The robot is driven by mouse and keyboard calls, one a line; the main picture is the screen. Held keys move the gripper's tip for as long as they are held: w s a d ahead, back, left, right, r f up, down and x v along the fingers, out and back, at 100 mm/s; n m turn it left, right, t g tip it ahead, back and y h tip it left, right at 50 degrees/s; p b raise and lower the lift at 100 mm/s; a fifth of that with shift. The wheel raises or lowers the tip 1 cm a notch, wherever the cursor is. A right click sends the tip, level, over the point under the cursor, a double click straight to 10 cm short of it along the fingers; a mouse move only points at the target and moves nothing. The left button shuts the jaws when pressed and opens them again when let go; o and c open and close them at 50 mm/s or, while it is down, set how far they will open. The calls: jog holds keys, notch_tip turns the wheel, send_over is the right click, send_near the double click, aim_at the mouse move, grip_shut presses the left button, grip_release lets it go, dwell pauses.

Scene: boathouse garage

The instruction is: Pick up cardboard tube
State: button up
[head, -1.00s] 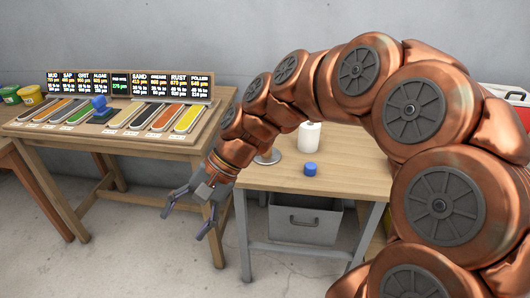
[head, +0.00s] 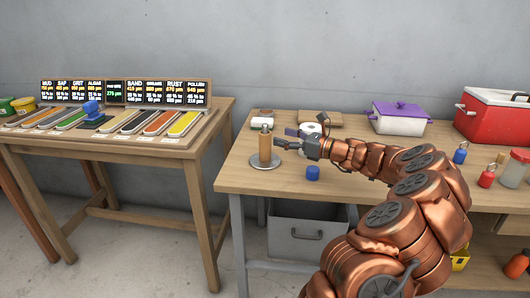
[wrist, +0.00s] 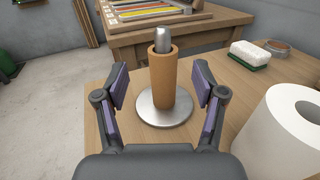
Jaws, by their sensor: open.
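The cardboard tube (head: 265,148) is brown and stands upright around the post of a round metal holder (head: 266,165) on the wooden workbench. In the wrist view the tube (wrist: 163,82) is in the middle, with the rounded silver post tip (wrist: 162,38) above it and the holder's disc base (wrist: 147,112) below. My gripper (head: 281,144) is open, close to the tube on its right in the head view. In the wrist view its two fingers (wrist: 161,90) lie on either side of the tube, with gaps; I cannot tell how deep the tube is between them.
A white paper roll (wrist: 287,130) stands close to my gripper on the right. A blue cap-like object (head: 313,173) is on the bench front. A sponge (wrist: 249,54), purple-lidded pot (head: 399,118) and red cooler (head: 490,115) are behind or right. A sample table (head: 130,140) stands left.

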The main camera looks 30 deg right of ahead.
aim_at(270, 134)
jog(key=shift+f+b+x, duration=0.15)
jog(key=shift+b+x, duration=0.05)
jog(key=shift+x, duration=1.7)
jog(key=shift+f+b+x, duration=0.15)
jog(key=shift+x, duration=1.75)
jog(key=shift+d, duration=0.2)
jog(key=c, duration=1)
jog(key=shift+o, duration=0.2)
jog(key=shift+r, duration=0.1)
